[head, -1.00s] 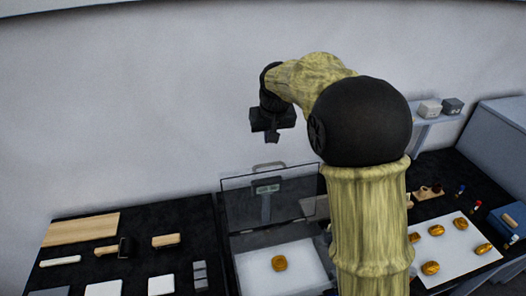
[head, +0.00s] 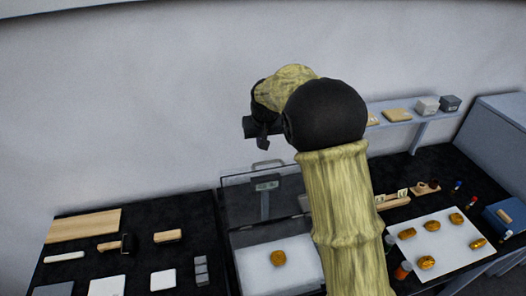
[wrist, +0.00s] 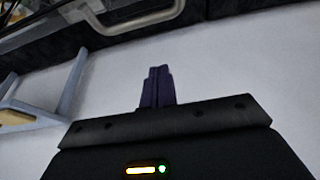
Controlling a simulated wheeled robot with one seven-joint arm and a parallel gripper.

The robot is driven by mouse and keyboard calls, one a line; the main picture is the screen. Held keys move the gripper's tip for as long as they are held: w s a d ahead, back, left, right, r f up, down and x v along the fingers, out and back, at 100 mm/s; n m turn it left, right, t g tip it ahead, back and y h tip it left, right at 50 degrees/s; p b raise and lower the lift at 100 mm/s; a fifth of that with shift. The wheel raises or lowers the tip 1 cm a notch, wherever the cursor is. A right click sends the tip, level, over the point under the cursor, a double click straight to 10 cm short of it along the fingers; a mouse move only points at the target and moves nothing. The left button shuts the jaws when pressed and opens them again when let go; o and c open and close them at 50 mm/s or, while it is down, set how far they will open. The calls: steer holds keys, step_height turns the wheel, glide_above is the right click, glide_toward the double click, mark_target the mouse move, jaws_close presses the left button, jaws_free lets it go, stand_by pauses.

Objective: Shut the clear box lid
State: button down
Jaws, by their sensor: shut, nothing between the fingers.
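The clear box (head: 238,241) stands in the middle of the dark table. Its see-through lid (head: 236,200) is raised at the back, leaning upright near the wall, with a metal handle (head: 268,163) on its top edge. A gold fragment (head: 278,258) lies on the white floor of the box. My gripper (head: 263,143) hangs above and slightly behind the lid's top edge, apart from it. In the wrist view my gripper (wrist: 157,70) shows its purple fingers together and empty, and the lid handle (wrist: 135,18) crosses the top. My arm hides the right side of the box.
Several gold fragments lie on a white sheet (head: 460,243) at the right. A wall shelf (head: 420,122) holds small boxes. The wall is close behind the box.

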steer(key=s+f+p, duration=0.1)
steer(key=f+p, duration=0.1)
steer(key=s+f+p, duration=0.1)
steer(key=shift+s+d+f, duration=0.25)
steer(key=shift+s+d, duration=0.05)
steer(key=shift+s, duration=0.05)
steer(key=shift+b, duration=0.35)
stand_by(0.3)
steer(key=shift+s+d+r+t+b, duration=0.1)
steer(key=shift+s+d+t+b, duration=0.1)
steer(key=shift+s, duration=0.1)
steer(key=shift+s+d+r+t+b, duration=0.1)
steer(key=shift+s+b, duration=0.1)
steer(key=shift+s, duration=0.1)
